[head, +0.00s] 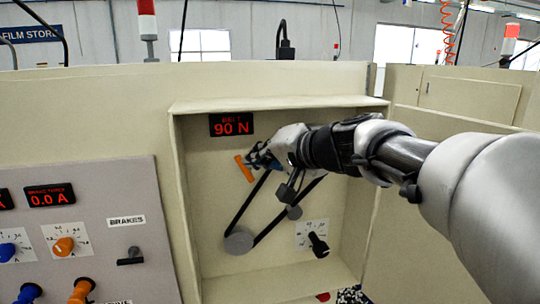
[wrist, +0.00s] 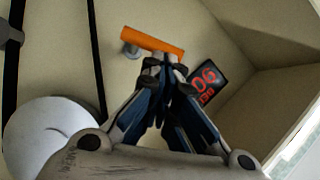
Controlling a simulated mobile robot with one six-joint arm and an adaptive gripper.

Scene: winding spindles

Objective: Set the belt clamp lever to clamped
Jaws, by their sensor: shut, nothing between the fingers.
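An orange lever (head: 244,168) is on the back wall of the recessed cabinet, beside the belt; I take it for the belt clamp lever. It tilts in the head view. In the wrist view the orange bar (wrist: 152,41) runs across just beyond my fingertips, with a grey pivot at its left part. My gripper (head: 255,161) is shut and empty, right next to the bar. In the wrist view my gripper's tips (wrist: 165,64) overlap the bar's lower edge; I cannot tell if they touch it. No clamp marking is readable.
A black belt (head: 248,205) runs around a grey pulley (head: 238,241). A red display (head: 231,124) reads 90 N. A black knob (head: 319,245) on a white plate sits lower right. The recess walls surround my arm; a brakes panel (head: 100,190) stands at left.

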